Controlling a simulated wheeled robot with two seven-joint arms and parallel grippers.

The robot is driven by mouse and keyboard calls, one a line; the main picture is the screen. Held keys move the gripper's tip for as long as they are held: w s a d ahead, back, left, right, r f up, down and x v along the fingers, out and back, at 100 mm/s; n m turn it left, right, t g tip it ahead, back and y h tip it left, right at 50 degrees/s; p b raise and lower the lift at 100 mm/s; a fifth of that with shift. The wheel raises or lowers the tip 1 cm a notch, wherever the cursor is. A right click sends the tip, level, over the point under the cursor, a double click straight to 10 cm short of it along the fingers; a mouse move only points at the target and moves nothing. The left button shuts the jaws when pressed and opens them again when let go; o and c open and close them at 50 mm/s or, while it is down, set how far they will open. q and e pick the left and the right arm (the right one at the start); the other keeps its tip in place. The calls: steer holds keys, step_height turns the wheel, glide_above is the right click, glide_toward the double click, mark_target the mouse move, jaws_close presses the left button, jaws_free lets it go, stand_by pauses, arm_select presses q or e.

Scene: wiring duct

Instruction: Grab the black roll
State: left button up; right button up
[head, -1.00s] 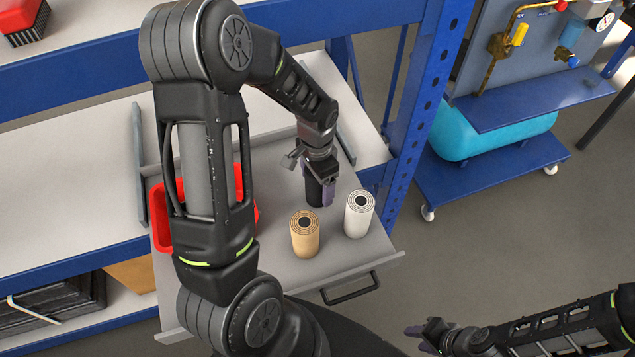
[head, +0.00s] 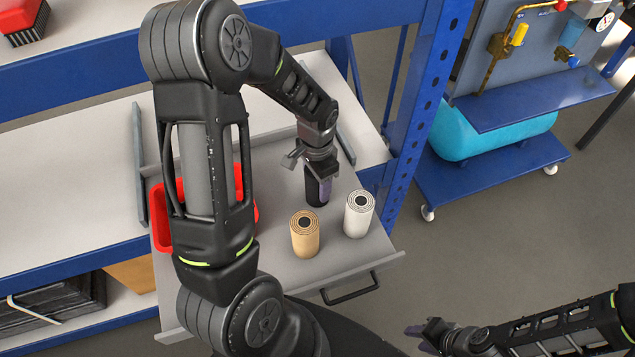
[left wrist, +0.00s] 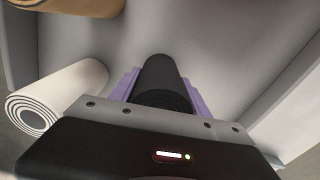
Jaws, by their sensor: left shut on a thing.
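The black roll (head: 313,190) stands in the open drawer, behind the tan and white rolls in the head view. My left gripper (head: 322,188) reaches down over it and is shut on it. In the left wrist view the black roll (left wrist: 162,86) sits between the purple fingers of my left gripper (left wrist: 160,92). The roll's lower part shows below the fingers in the head view. My right gripper (head: 424,340) is at the bottom of the head view, away from the drawer; its fingers are too small to read.
A tan roll (head: 305,238) and a white roll (head: 358,216) stand close in front of the black one; the white roll also shows in the left wrist view (left wrist: 70,88). A red bin (head: 160,215) is at the drawer's left. The drawer (head: 385,262) has raised walls. A blue post (head: 425,110) stands right.

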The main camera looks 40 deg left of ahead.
arm_select(q)
steer(key=shift+c, duration=0.5)
steer(key=shift+r, duration=0.15)
steer(key=shift+r, duration=0.2)
step_height(320, 180, up, 17)
steer(key=s+d+b, duration=0.1)
steer(key=s+d, duration=0.9)
steer(key=d, duration=0.5)
steer(key=shift+s+r+b, duration=0.15)
steer(key=shift+b, duration=0.15)
